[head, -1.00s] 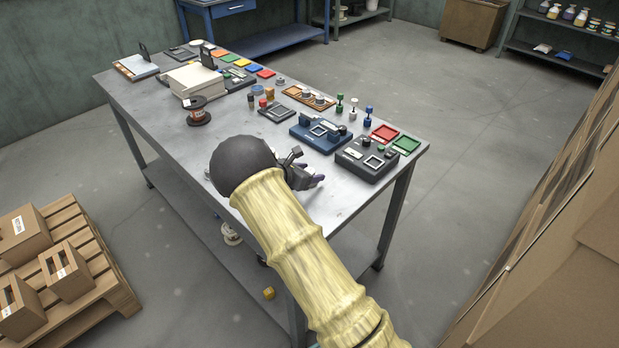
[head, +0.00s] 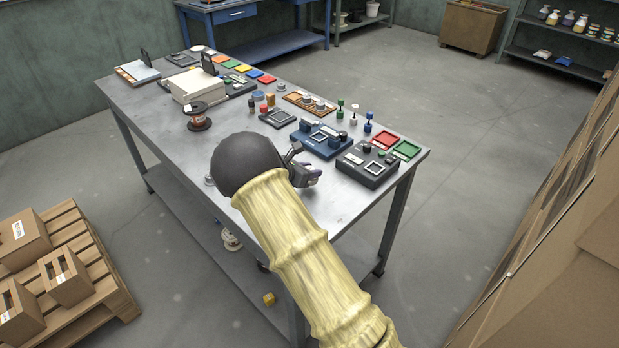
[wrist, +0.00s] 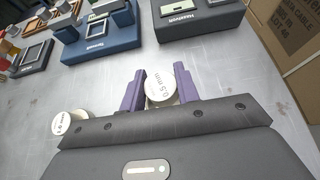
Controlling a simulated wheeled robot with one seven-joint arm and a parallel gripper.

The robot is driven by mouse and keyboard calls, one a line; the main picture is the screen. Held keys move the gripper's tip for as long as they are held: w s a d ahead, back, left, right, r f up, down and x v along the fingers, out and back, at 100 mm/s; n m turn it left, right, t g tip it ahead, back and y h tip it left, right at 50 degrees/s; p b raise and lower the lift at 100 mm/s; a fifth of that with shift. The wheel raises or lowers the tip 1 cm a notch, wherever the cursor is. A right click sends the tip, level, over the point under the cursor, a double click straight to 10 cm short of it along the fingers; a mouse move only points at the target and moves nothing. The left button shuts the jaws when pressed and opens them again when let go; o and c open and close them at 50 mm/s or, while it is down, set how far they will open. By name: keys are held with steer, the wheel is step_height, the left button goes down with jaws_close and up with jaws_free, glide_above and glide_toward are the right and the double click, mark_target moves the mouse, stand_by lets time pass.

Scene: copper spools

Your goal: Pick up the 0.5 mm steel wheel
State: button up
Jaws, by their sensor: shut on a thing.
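The 0.5 mm steel wheel (wrist: 161,88) has a pale round face printed "0.5 mm" and shows in the wrist view between the two purple fingers. My gripper (wrist: 158,92) is shut on it, one finger on each side. In the head view my gripper (head: 309,174) is over the near right part of the table, and the wheel is too hidden there to make out. A second pale wheel (wrist: 72,122), its label only partly readable, stands to the left of my gripper in the wrist view, partly covered by the gripper body.
A blue tester (head: 321,139) and a dark grey tester (head: 367,165) stand beyond my gripper. Red and green trays (head: 406,149) lie at the right end. A copper spool (head: 197,117) stands on the left. The table (head: 150,120) has bare surface along its near side.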

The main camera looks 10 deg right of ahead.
step_height(320, 180, up, 7)
steer(key=shift+f, duration=0.1)
steer(key=shift+d+f, duration=0.1)
stand_by(0.6)
